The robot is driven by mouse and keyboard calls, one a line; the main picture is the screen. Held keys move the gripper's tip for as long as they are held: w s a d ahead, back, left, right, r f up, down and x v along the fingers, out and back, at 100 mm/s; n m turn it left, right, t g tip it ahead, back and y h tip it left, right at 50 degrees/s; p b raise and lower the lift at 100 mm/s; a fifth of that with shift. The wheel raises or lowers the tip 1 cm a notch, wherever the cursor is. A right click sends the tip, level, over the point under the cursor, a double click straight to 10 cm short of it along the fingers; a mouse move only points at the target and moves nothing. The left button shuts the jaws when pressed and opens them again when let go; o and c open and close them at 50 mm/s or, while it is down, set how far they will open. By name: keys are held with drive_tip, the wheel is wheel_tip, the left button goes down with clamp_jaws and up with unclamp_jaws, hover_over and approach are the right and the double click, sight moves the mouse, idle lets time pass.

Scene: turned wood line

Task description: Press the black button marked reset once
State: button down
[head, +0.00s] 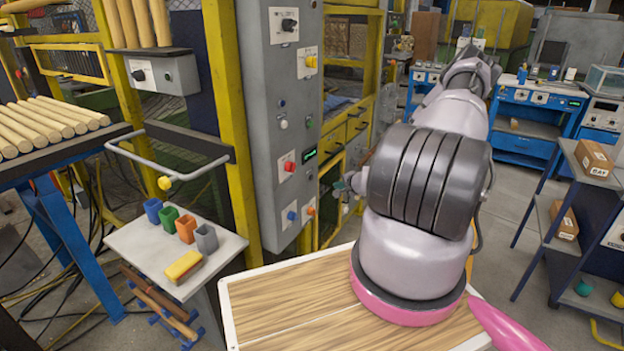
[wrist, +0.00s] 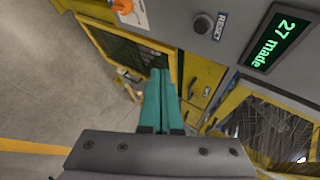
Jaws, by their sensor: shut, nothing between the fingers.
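The black button (wrist: 202,24) is a round dark knob on the grey panel in the wrist view. A small plate marked RESET (wrist: 221,25) sits right beside it. I cannot make the button out in the head view. My gripper (wrist: 160,74) has teal fingers, shut together with nothing between them. In the wrist view the fingertips appear below and left of the button, apart from it. In the head view, only a little of the gripper (head: 341,186) shows, just right of the panel, with my arm hiding the rest.
A green-lit display reading "27 made" (wrist: 277,42) is beside the button. An orange knob (wrist: 125,7) is on the panel's other side. The tall grey control cabinet (head: 257,160) carries several other buttons. A yellow frame (head: 229,110) stands beside it. A small table (head: 150,250) holds coloured cups.

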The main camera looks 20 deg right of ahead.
drive_tip(key=w+a, duration=0.5)
drive_tip(key=w, duration=0.1)
drive_tip(key=shift+w, duration=0.2)
idle(2.0)
drive_tip(key=shift+w+a, duration=0.2)
drive_tip(key=shift+w+a, duration=0.25)
drive_tip(key=shift+w, duration=0.05)
idle(0.7)
idle(0.3)
drive_tip(key=shift+s+d, duration=0.5)
drive_tip(key=shift+s, duration=0.1)
drive_tip(key=shift+s, duration=0.1)
drive_tip(key=s+d, duration=0.1)
drive_tip(key=s, duration=0.1)
drive_tip(key=s+d, duration=0.1)
drive_tip(key=d, duration=0.1)
drive_tip(key=shift+s, duration=0.4)
